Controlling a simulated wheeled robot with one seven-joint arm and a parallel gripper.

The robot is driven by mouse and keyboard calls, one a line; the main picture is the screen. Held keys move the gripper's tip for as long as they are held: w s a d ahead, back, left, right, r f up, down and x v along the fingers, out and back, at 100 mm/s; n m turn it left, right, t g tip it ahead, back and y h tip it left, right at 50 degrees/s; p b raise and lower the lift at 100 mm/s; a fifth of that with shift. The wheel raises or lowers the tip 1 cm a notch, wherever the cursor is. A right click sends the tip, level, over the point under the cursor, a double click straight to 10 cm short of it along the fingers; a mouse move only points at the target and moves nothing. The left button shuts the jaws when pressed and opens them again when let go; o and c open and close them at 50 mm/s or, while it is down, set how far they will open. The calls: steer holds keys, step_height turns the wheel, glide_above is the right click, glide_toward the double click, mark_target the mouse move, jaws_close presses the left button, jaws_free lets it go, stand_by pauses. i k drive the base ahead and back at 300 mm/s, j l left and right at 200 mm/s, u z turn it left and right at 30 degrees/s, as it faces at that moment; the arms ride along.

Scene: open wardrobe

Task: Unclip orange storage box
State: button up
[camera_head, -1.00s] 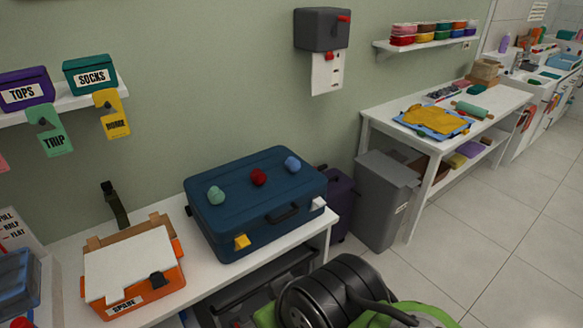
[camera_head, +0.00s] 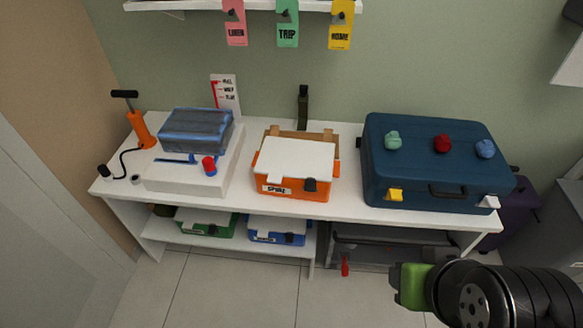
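The orange storage box (camera_head: 315,192) stands on the white table in the middle of the view. It has a white lid (camera_head: 296,160) and a label reading SPARE on its front left. The lid lies over the box; whether the clip is fastened is too small to tell. My arm shows at the lower right, black and green, in front of the table. My gripper's fingers are not in view.
A blue suitcase (camera_head: 425,165) with colored knobs stands right of the box. A blue-grey bag (camera_head: 196,131) lies on a white unit (camera_head: 190,178) at left, beside an orange hand pump (camera_head: 139,129). Green (camera_head: 206,225) and blue boxes (camera_head: 278,232) sit on the lower shelf.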

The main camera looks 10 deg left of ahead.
mark_target(310, 185)
steer(key=j+u, duration=0.2)
steer(key=u, duration=0.2)
steer(key=j+u, duration=0.2)
steer(key=u, duration=0.2)
steer(key=j+u, duration=0.25)
steer(key=u, duration=0.15)
steer(key=j+u, duration=0.2)
steer(key=u, duration=0.25)
steer(key=i+l, duration=0.05)
